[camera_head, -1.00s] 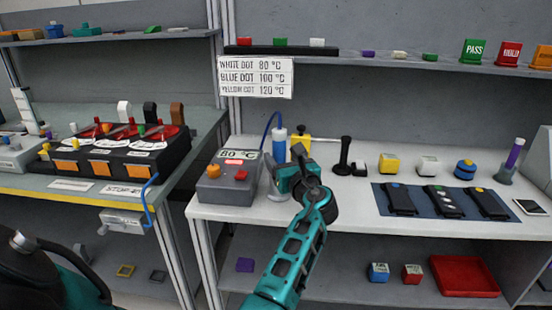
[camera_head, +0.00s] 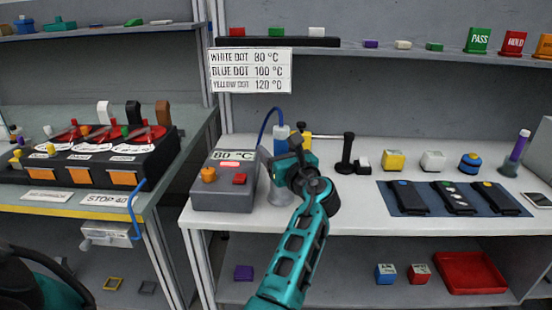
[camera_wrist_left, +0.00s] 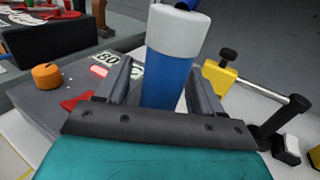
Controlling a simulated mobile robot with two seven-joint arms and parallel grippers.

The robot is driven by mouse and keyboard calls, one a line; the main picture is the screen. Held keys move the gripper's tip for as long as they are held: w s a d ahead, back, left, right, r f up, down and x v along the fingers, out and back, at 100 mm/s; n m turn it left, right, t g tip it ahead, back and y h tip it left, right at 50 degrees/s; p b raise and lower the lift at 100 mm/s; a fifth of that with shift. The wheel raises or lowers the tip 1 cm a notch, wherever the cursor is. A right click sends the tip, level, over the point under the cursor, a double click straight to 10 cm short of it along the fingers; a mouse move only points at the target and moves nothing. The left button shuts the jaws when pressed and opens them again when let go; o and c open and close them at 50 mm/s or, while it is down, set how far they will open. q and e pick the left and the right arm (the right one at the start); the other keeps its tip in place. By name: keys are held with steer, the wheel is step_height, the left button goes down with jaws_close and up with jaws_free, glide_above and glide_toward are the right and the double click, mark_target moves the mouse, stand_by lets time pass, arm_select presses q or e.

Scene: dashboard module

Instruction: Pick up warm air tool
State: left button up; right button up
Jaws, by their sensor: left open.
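The warm air tool is a blue cylinder with a white end. In the head view its upper part (camera_head: 281,136) shows just behind my left gripper (camera_head: 290,160), with a blue hose arching to the left. In the left wrist view the tool (camera_wrist_left: 168,75) stands between the two fingers of my left gripper (camera_wrist_left: 160,88). The fingers are open, one on each side, and I see a gap at the right finger. Its lower part is hidden by the gripper body. A pale stand (camera_head: 279,196) shows below it. My right gripper is not in view.
A grey control box (camera_head: 222,196) reading 80 °C sits close on the left. A yellow block (camera_wrist_left: 218,77) with a black knob and a black post (camera_head: 346,153) stand to the right. A dark blue mat (camera_head: 425,211) with devices lies further right.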

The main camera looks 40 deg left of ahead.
arm_select(q)
steer(key=shift+w+a, duration=0.1)
steer(key=shift+a, duration=0.05)
steer(key=shift+r, duration=0.1)
steer(key=c, duration=1.1)
